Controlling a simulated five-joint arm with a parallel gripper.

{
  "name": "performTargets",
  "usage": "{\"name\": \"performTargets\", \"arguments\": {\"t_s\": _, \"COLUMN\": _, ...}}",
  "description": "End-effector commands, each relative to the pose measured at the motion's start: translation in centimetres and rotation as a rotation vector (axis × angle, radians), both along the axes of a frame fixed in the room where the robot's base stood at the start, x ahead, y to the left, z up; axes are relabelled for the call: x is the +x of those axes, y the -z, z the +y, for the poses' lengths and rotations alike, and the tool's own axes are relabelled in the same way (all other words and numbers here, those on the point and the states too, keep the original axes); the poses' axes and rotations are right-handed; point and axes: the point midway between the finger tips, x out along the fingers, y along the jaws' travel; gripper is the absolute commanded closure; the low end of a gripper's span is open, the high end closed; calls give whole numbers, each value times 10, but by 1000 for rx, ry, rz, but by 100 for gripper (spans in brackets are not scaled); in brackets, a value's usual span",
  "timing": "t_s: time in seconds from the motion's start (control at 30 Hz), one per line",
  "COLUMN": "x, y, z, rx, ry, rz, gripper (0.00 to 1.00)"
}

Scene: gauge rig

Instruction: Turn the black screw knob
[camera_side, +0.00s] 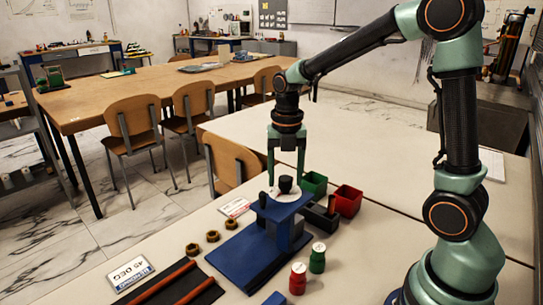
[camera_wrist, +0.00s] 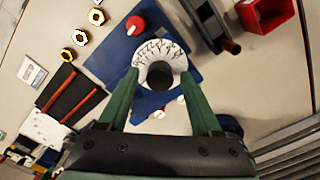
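The black screw knob (camera_side: 285,184) stands on a white round dial (camera_side: 286,194) on top of a blue stand (camera_side: 283,207). In the wrist view the knob (camera_wrist: 159,75) is at the near edge of the dial (camera_wrist: 165,48), which has dark markings. My gripper (camera_side: 286,180) points down over the stand. Its two green fingers are apart, with the knob between them. In the wrist view my gripper (camera_wrist: 159,73) is open, and a gap shows on each side of the knob. The exact height of the fingertips against the knob is hard to tell.
A red bin (camera_side: 347,201) and a green bin (camera_side: 313,185) stand right of the stand. Red and green bottles (camera_side: 317,258) stand in front. Several brass nuts (camera_side: 213,236), a sign (camera_side: 130,273) and a dark mat with red rods (camera_side: 172,290) lie left.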

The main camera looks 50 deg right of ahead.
Motion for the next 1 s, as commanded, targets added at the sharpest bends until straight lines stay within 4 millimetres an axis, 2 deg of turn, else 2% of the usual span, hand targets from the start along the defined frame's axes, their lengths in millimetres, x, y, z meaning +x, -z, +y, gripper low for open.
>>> {"name": "performTargets", "arguments": {"t_s": 0.03, "x": 0, "y": 0, "z": 0, "rx": 0, "ry": 0, "rz": 0, "gripper": 56}}
{"name": "performTargets", "arguments": {"t_s": 0.13, "x": 0, "y": 0, "z": 0, "rx": 0, "ry": 0, "rz": 0, "gripper": 95}}
{"name": "performTargets", "arguments": {"t_s": 0.17, "x": 0, "y": 0, "z": 0, "rx": 0, "ry": 0, "rz": 0, "gripper": 100}}
{"name": "performTargets", "arguments": {"t_s": 0.57, "x": 0, "y": -1, "z": 0, "rx": 0, "ry": 64, "rz": 0, "gripper": 100}}
{"name": "performTargets", "arguments": {"t_s": 1.0, "x": 0, "y": -1, "z": 0, "rx": 0, "ry": 414, "rz": 0, "gripper": 100}}
